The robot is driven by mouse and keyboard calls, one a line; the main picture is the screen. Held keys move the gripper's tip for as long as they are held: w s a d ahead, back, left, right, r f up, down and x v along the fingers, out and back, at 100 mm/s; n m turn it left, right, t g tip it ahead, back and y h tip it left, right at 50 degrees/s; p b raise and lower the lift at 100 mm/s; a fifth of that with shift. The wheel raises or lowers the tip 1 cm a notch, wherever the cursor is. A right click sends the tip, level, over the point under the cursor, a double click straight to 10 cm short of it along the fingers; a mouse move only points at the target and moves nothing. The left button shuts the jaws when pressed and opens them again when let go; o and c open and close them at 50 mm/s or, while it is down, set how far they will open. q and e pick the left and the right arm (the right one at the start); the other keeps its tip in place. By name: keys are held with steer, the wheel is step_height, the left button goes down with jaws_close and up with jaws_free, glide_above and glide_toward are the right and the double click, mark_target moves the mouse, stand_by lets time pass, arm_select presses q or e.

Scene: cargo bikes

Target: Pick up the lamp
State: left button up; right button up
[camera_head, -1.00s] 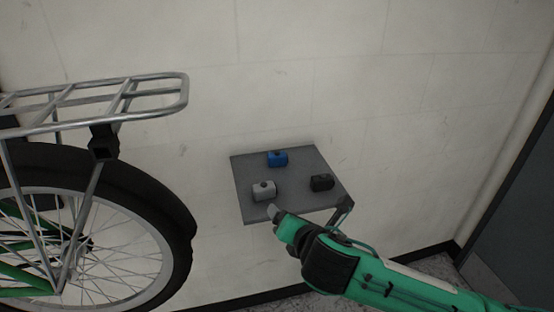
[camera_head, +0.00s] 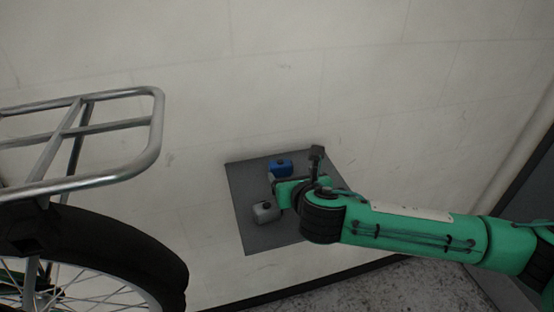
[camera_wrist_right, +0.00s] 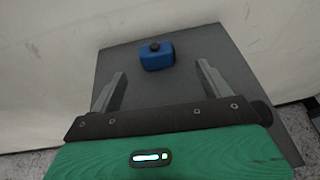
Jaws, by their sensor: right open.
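A small blue box-shaped lamp (camera_head: 281,167) with a dark knob on top stands near the back edge of the grey shelf (camera_head: 245,205). My right gripper (camera_head: 278,181) is over the shelf, open and empty. In the right wrist view the blue lamp (camera_wrist_right: 157,56) lies just beyond the fingertips (camera_wrist_right: 161,80), roughly centred between them and apart from both. A black one is hidden behind my right arm. My left gripper is out of view.
A pale wall (camera_head: 290,80) stands right behind the shelf. A bicycle's metal rear rack (camera_head: 150,130) and black-tyred wheel (camera_head: 120,250) are at the left. A dark panel (camera_head: 525,190) stands at the far right.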

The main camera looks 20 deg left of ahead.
mark_target(279, 162)
steer(key=p+x, duration=0.1)
steer(key=x, duration=0.3)
steer(key=shift+w+a, duration=0.25)
steer(key=shift+p+x, duration=0.35)
steer(key=shift+x, duration=0.85)
steer(key=shift+w+a+f, duration=0.15)
steer(key=shift+w, duration=0.1)
steer(key=shift+w+a, duration=0.1)
steer(key=shift+a, duration=0.05)
steer(key=shift+w+a+f+p, duration=0.2)
steer(key=shift+w+a+p, duration=0.05)
steer(key=shift+p, duration=0.25)
steer(key=p+x, duration=0.1)
steer(key=x, duration=0.2)
steer(key=shift+s+a+f, duration=0.1)
steer(key=shift+a+f, duration=0.05)
steer(key=shift+w+a+f, duration=0.15)
steer(key=shift+w+f, duration=0.05)
steer(key=shift+w, duration=0.15)
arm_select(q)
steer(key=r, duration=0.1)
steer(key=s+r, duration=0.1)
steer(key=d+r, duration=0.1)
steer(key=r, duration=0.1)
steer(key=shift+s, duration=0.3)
arm_select(e)
steer(key=shift+c, duration=0.2)
